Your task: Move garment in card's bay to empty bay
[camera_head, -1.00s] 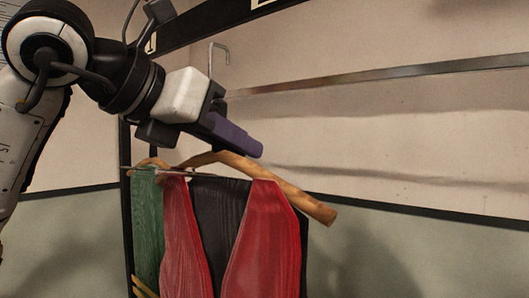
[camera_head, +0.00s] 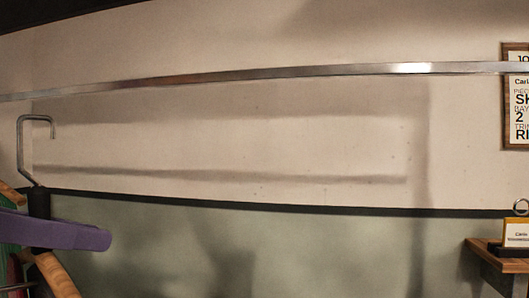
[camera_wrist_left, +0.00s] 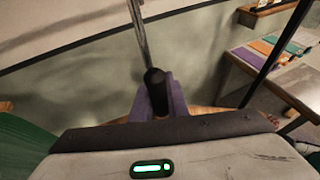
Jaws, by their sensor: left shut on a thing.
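My left gripper (camera_head: 62,232) is at the lower left of the head view, its purple fingers shut on the black neck (camera_head: 40,203) of a wooden hanger (camera_head: 55,275). The hanger's metal hook (camera_head: 20,150) rises above the fingers and appears below the rail in the picture, apart from it. The left wrist view shows the gripper (camera_wrist_left: 158,95) closed around the neck, with the hook's rod going up. The garment is almost wholly out of the head view. A green garment (camera_head: 9,257) shows at the left edge. My right gripper is not in view.
A metal rail (camera_head: 250,73) crosses the head view, with its visible middle and right bare. A framed card (camera_head: 517,95) reading "BAY 2" hangs on the right wall. A wooden shelf (camera_head: 485,262) holds a small name card (camera_head: 518,233). A table with coloured pieces (camera_wrist_left: 275,50) stands right in the wrist view.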

